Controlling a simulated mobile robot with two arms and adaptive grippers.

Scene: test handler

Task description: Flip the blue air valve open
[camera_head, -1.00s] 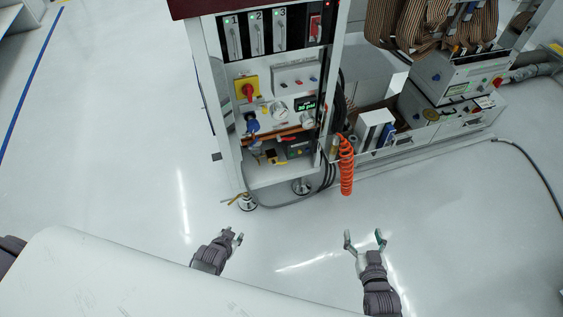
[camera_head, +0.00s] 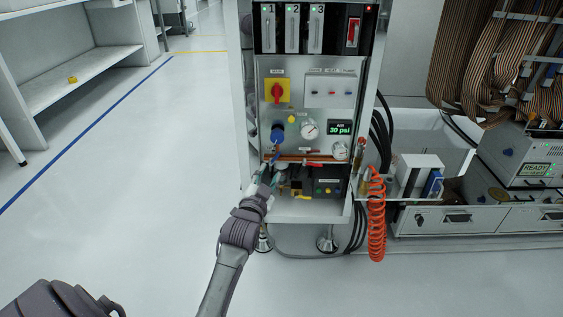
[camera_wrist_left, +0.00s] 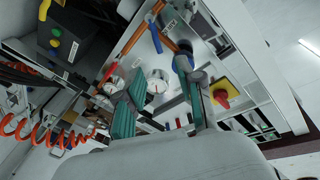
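The blue air valve has a blue lever (camera_head: 275,153) on the copper pipe of the test handler's front panel, beside the gripper's tips. In the left wrist view the blue lever (camera_wrist_left: 154,36) stands beyond the fingers, apart from them. A round blue knob (camera_head: 278,134) sits just above it and shows in the wrist view (camera_wrist_left: 182,63). My left gripper (camera_head: 268,173) is raised to the panel at the pipe's left end. In the wrist view its fingers (camera_wrist_left: 162,85) are spread, with nothing held between them. My right gripper is not in view.
A red lever (camera_head: 313,165) sits on the same pipe to the right. A yellow-red switch (camera_head: 277,92), gauge (camera_head: 309,130) and 30 psi display (camera_head: 340,128) are above. An orange coiled hose (camera_head: 376,215) hangs at right. The floor at left (camera_head: 130,220) is clear.

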